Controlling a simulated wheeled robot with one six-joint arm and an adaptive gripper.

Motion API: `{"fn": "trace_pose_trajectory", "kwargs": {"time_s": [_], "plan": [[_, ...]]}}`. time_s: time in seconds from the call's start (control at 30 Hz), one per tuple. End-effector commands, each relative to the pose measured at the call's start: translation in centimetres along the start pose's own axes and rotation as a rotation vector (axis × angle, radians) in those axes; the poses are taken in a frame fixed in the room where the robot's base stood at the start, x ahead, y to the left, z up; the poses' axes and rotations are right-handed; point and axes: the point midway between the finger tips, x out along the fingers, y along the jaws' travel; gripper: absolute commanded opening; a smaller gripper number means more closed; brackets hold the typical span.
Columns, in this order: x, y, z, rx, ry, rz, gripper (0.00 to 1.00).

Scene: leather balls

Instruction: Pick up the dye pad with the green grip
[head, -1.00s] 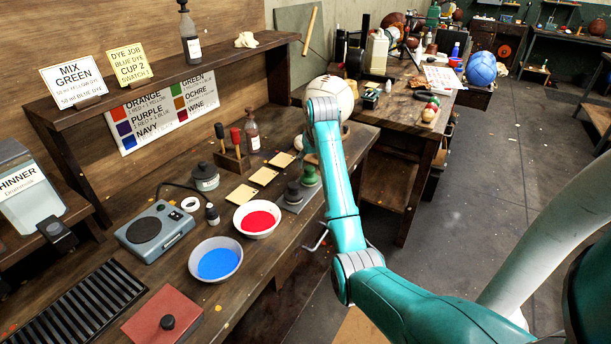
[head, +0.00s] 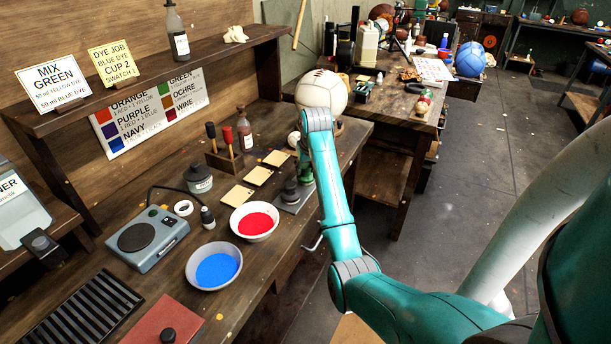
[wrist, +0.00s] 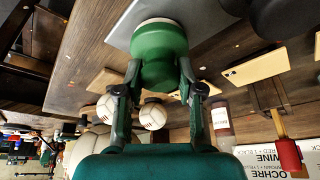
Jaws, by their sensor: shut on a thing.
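The dye pad with the green grip (wrist: 160,50) is upside down in the wrist view, with its pale base rim near a grey plate (wrist: 125,20). My gripper (wrist: 160,80) has its two dark fingers on both sides of the green grip, closed on it. Whether the base touches the plate I cannot tell. In the head view the green grip (head: 306,175) shows at the right end of the grey plate (head: 293,203), partly hidden by my arm. A dark-gripped pad (head: 290,191) stands to its left on the plate.
Bowls of red dye (head: 255,221) and blue dye (head: 214,267) stand left of the plate. Several pale swatches (head: 258,176) lie behind it. A white ball (head: 322,92) stands beyond my arm. The wooden shelf (head: 200,65) runs along the back.

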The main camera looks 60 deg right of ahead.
Motion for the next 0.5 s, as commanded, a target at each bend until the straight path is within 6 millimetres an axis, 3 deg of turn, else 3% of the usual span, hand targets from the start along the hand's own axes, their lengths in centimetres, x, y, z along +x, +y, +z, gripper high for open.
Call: {"fn": "trace_pose_trajectory", "kwargs": {"time_s": [0.27, 0.5], "plan": [[-0.8, 0.0, -0.4, 0.000, 0.002, 0.000, 0.02], [-4.8, 0.0, -2.1, -0.001, 0.004, 0.000, 0.02]]}}
